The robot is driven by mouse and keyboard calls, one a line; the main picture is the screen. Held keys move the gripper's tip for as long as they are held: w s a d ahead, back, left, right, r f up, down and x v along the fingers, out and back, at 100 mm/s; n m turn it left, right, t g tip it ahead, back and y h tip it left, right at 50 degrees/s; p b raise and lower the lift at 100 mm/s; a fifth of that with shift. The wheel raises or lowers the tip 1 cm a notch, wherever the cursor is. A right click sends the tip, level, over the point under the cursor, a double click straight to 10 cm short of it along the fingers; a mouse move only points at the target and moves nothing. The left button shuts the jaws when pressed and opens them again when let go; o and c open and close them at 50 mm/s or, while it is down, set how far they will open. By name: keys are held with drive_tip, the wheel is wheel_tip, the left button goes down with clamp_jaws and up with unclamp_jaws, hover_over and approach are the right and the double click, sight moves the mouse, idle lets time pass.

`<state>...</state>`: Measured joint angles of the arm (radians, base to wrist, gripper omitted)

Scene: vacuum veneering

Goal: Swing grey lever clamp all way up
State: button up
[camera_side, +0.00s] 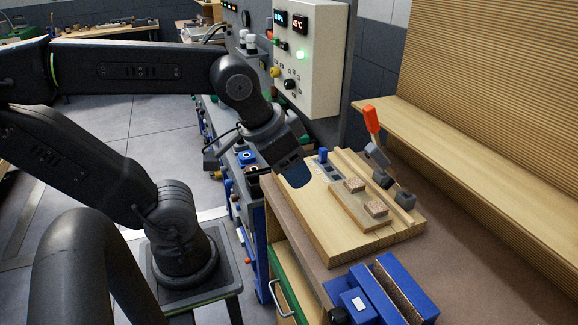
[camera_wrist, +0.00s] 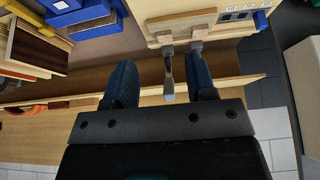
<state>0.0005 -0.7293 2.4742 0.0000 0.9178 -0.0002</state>
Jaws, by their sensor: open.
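The lever clamp (camera_side: 377,155) stands at the back right edge of a wooden board in the side view. Its orange-red handle (camera_side: 371,119) points up and leans slightly left, above dark grey blocks. My gripper (camera_side: 293,173), with blue fingertips, is left of the clamp, near the board's left edge and apart from the clamp. In the wrist view my gripper (camera_wrist: 160,82) is open, and a narrow grey bar (camera_wrist: 168,76) shows between its fingers. I cannot tell whether this bar is the clamp's lever or how far off it is. I see no contact.
The wooden board (camera_side: 330,222) carries two cork-topped pads (camera_side: 375,208) and a small blue part (camera_side: 323,155). A blue vise-like fixture (camera_side: 380,297) sits at the bench front. A control box (camera_side: 308,55) stands behind. A wooden shelf (camera_side: 470,150) and ribbed wall bound the right.

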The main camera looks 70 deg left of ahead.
drive_tip(key=shift+s+f, duration=0.15)
drive_tip(key=shift+f, duration=0.1)
wheel_tip(320, 180, up, 12)
drive_tip(key=g, duration=0.5)
hover_over(377, 157)
drive_tip(key=w+a, duration=0.1)
wheel_tip(377, 157, down, 14)
drive_tip(key=shift+w+a+r, duration=0.1)
drive_tip(key=shift+c, duration=0.5)
clamp_jaws()
